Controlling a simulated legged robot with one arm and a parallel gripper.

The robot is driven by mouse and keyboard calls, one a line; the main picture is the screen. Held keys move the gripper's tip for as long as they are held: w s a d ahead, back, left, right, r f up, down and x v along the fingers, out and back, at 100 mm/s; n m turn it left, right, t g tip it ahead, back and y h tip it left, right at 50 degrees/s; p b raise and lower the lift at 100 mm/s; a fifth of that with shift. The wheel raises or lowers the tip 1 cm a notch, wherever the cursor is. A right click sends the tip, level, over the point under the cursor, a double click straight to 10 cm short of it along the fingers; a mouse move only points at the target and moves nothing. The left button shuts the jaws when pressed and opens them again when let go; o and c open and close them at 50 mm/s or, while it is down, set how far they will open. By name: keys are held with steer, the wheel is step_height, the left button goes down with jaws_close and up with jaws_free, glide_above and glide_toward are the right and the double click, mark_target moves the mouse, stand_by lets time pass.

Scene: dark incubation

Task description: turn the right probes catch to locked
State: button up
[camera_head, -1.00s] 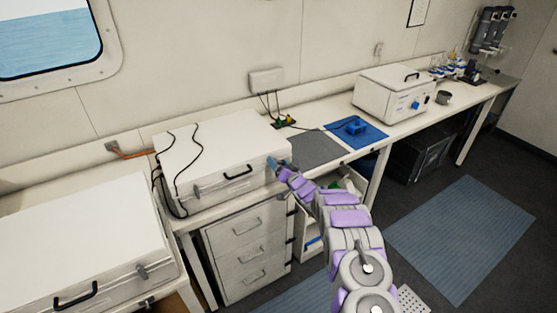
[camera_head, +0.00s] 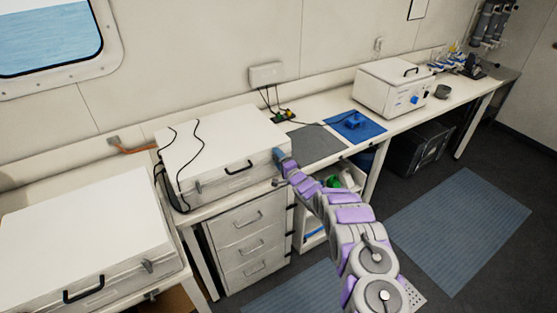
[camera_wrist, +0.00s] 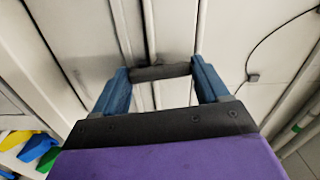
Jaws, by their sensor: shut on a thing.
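The white probes box (camera_head: 222,140) with two black cables over its lid stands on the bench, a black handle (camera_head: 238,168) on its front. Its left catch (camera_head: 199,187) shows at the front left. My gripper (camera_head: 281,156) is at the box's front right corner and hides the right catch in the head view. In the wrist view my blue fingers (camera_wrist: 162,80) stand either side of a dark bar, which looks like the right probes catch (camera_wrist: 160,72), and are shut on it. Whether the catch is turned to locked I cannot tell.
Another white case (camera_head: 85,235) with a black handle stands at the left. A grey mat (camera_head: 315,145) and a blue mat (camera_head: 368,130) lie right of the probes box. Drawers (camera_head: 245,245) and an open shelf are below. The floor at right is clear around a blue-grey mat (camera_head: 460,225).

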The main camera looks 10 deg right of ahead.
steer(key=shift+d+f+m, duration=0.1)
steer(key=shift+d+m, duration=0.05)
steer(key=shift+m, duration=0.45)
steer(key=shift+f, duration=0.1)
steer(key=o, duration=1.1)
steer(key=shift+d, duration=0.1)
steer(key=shift+c, duration=0.2)
steer(key=v, duration=1.7)
steer(key=shift+s, duration=0.2)
